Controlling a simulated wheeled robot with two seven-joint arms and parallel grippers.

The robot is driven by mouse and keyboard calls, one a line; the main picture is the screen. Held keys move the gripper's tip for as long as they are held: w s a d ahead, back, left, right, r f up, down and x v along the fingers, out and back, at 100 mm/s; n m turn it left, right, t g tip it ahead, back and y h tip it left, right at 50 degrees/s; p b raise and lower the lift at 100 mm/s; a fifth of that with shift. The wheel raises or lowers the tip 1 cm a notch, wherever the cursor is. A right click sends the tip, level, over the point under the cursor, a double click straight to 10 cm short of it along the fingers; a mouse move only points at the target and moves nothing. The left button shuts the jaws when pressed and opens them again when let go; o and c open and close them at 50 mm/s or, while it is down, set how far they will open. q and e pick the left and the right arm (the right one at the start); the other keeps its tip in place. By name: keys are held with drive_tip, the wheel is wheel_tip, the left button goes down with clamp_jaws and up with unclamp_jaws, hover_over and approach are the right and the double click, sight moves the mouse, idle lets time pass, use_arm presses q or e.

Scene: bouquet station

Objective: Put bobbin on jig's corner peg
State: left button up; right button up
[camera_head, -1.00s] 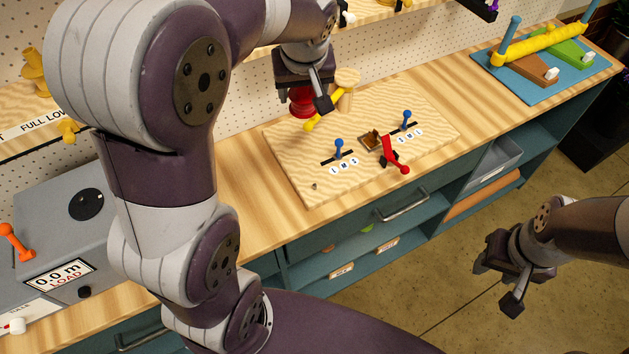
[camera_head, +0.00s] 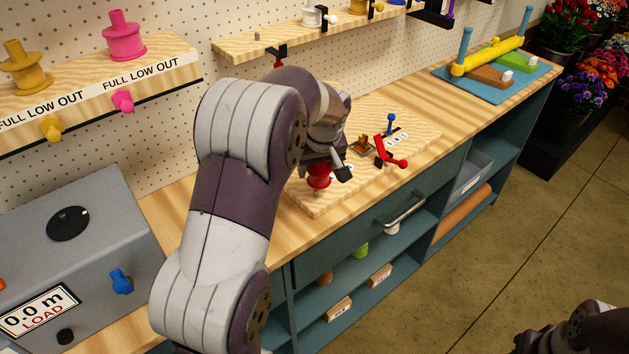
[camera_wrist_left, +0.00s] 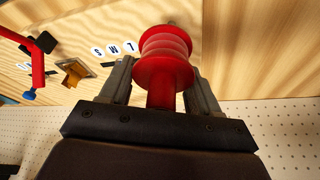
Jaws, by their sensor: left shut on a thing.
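The red bobbin (camera_head: 319,176) is held upright by my left gripper (camera_head: 327,170) over the near-left corner of the wooden jig board (camera_head: 308,203). In the left wrist view the bobbin (camera_wrist_left: 166,62) sits between the two fingers of the gripper (camera_wrist_left: 160,88), its flanges beyond the fingertips. A small stub, seemingly the corner peg (camera_head: 317,193), shows just below the bobbin. The peg's top is not clear, and I cannot tell whether the bobbin touches it. My right gripper (camera_head: 530,341) is at the bottom right edge, partly cut off, away from the bench.
A grey machine (camera_head: 90,235) is at the left. Shelves with bobbins line the pegboard wall.

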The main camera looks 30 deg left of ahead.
sight(314, 180)
use_arm(q)
drive_tip(key=shift+s+a+f, duration=0.15)
drive_tip(key=shift+a+f, duration=0.2)
drive_tip(key=shift+a, duration=0.05)
wheel_tip(314, 180, down, 4)
drive_tip(key=shift+f, duration=0.1)
